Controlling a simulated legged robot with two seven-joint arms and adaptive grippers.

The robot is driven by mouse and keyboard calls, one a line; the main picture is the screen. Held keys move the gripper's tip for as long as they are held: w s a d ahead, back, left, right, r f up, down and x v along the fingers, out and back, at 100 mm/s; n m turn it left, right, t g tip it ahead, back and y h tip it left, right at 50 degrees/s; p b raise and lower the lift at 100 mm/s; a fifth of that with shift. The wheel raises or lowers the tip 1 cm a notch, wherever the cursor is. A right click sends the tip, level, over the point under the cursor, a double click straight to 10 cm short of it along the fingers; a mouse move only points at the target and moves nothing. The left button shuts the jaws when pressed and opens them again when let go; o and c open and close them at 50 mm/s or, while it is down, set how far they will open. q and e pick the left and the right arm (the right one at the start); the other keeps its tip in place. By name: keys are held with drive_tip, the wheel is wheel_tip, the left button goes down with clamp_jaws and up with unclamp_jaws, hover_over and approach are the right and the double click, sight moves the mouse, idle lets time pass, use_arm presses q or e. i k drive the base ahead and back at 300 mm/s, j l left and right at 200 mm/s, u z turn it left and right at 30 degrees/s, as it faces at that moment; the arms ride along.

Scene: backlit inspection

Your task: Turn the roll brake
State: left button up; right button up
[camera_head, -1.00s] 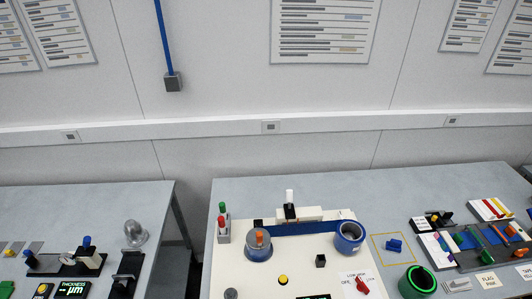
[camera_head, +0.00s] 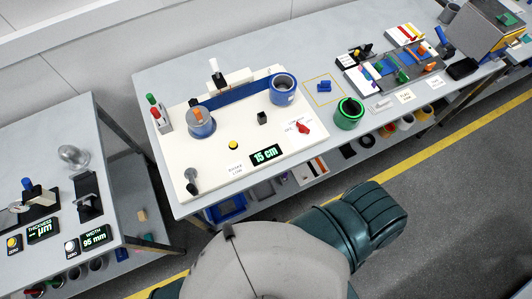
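A cream board (camera_head: 215,168) on the near bench carries two blue rolls with a blue band between them. The left roll (camera_head: 201,122) has an orange piece at its top and sits on a clear or grey round base. The right roll (camera_head: 283,89) is an open blue ring. A red lever (camera_head: 302,127) sits at the board's right edge beside a small label. A dark knob with a grey top (camera_head: 191,182) stands at the front left corner. I cannot tell for certain which part is the roll brake. Neither gripper shows.
A second bench (camera_head: 50,137) is at left, with a gap between. My own body covers the bottom middle.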

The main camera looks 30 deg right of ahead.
sight(303, 129)
drive_tip(key=z, duration=1.45)
